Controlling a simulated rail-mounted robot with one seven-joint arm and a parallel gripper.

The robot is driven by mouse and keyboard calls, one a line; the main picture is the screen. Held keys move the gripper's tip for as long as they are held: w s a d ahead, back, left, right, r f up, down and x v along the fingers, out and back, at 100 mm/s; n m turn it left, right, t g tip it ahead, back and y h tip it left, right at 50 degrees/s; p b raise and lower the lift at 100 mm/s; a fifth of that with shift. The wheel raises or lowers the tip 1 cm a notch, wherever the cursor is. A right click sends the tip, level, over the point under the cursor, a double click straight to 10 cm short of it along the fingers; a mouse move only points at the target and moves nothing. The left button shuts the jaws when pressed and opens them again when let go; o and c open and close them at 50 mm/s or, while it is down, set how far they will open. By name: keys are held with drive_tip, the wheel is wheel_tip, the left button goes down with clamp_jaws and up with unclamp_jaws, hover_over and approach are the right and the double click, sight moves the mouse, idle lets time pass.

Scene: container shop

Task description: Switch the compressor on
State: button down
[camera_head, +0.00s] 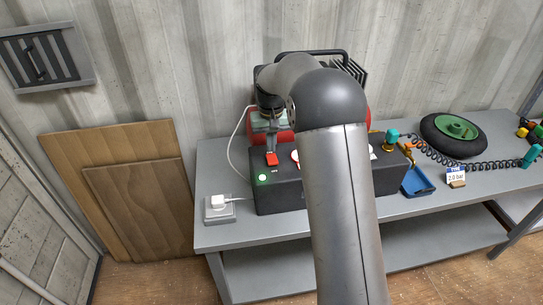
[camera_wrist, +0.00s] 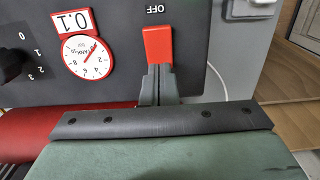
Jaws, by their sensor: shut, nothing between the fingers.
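The compressor has a black control box (camera_head: 290,187) on the grey bench, with a red tank (camera_head: 258,138) behind it. A red rocker or lever switch (camera_head: 271,159) stands on the top of the box; it also shows in the wrist view (camera_wrist: 158,42), with an OFF label (camera_wrist: 155,9) beside it. A green lamp (camera_head: 262,177) glows on the box front. My gripper (camera_head: 270,148) is shut and empty, its tips right at the switch's near end in the wrist view (camera_wrist: 157,72). Whether they touch it, I cannot tell.
A white gauge (camera_wrist: 85,56) and a black knob (camera_wrist: 12,65) sit beside the switch. A blue tray (camera_head: 418,182), coiled hose (camera_head: 470,163) and wheel (camera_head: 452,134) lie to the right.

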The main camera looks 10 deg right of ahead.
sight(272, 157)
wheel_tip(272, 157, up, 5)
drive_tip(key=p, duration=0.3)
drive_tip(key=shift+r, duration=0.15)
idle(0.4)
drive_tip(key=s+r, duration=0.3)
drive_tip(key=s, duration=0.5)
drive_tip(key=s+r, duration=0.2)
drive_tip(key=s, duration=0.6)
drive_tip(key=s+f, duration=0.2)
drive_tip(key=s, duration=0.8)
drive_tip(key=s+f, duration=0.1)
drive_tip(key=s, duration=0.9)
drive_tip(key=shift+s+f+t, duration=0.4)
